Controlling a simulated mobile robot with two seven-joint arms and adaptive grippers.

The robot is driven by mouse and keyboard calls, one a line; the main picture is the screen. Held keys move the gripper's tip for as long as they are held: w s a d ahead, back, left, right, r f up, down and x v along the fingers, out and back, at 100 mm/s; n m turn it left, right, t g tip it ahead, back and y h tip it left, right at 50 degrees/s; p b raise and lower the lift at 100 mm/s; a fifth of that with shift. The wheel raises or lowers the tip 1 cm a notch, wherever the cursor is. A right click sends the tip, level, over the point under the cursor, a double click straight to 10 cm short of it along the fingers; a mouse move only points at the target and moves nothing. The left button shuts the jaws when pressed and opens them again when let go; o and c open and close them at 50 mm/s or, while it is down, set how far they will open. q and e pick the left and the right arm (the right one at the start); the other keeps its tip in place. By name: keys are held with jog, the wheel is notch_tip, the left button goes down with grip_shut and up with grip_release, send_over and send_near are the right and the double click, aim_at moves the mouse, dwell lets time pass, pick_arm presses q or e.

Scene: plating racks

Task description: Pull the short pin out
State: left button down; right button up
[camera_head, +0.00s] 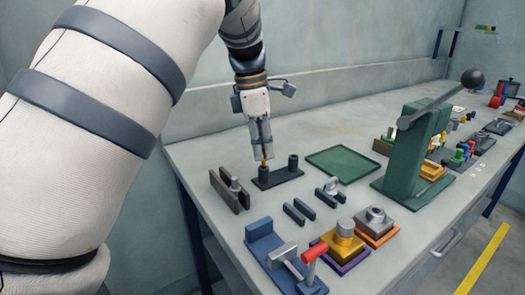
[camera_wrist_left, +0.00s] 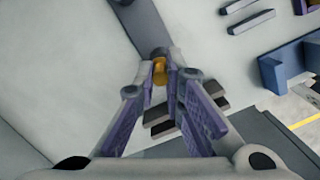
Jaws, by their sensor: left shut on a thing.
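A dark rack (camera_head: 279,177) with two upright dark posts lies on the bench; its bar also shows at the top of the left wrist view (camera_wrist_left: 146,25). A brass-coloured pin (camera_head: 264,163) shows at the rack's left post. My left gripper (camera_head: 263,156) points down over that post and is shut on the pin. In the left wrist view the fingertips (camera_wrist_left: 161,82) close on either side of the brass pin (camera_wrist_left: 160,68). The pin's lower end is hidden, so I cannot tell how deep it sits. My right gripper is not in view.
A grey slotted block (camera_head: 230,190) stands left of the rack. A green tray (camera_head: 343,163) lies behind right, and a green lever press (camera_head: 413,150) stands further right. A blue fixture (camera_head: 272,255) and stacked coloured blocks (camera_head: 342,243) are nearer the front.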

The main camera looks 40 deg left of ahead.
pick_arm(q)
jog(key=shift+r, duration=1.35)
